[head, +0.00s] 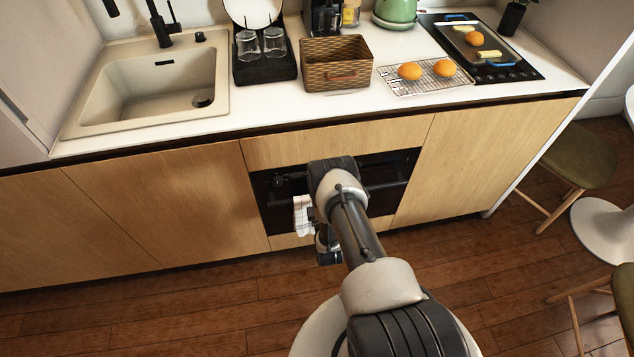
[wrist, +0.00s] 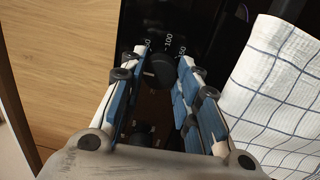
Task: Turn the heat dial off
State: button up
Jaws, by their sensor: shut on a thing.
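In the wrist view a round black dial (wrist: 161,69) sits on the oven's black panel, with white numbers beside it, one reading 100. My gripper (wrist: 158,62) is shut on this dial, with one blue-padded finger on each side. A second dark knob (wrist: 142,128) shows lower down between the fingers, partly in shadow. In the head view the black oven (head: 264,206) is set in the wooden cabinets below the counter. My arm covers its middle, and the grip on the dial cannot be made out there.
A white checked towel (wrist: 270,95) hangs close to the right of my fingers; it also shows in the head view (head: 303,216). The counter (head: 255,118) above holds a basket (head: 325,80), a rack (head: 395,85) with oranges and a hob (head: 507,70).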

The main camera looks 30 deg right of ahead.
jog(key=shift+w+r, duration=0.1)
jog(key=o, duration=1.1)
jog(key=shift+c, duration=0.2)
jog(key=v, duration=0.7)
jog(key=shift+s, duration=0.35)
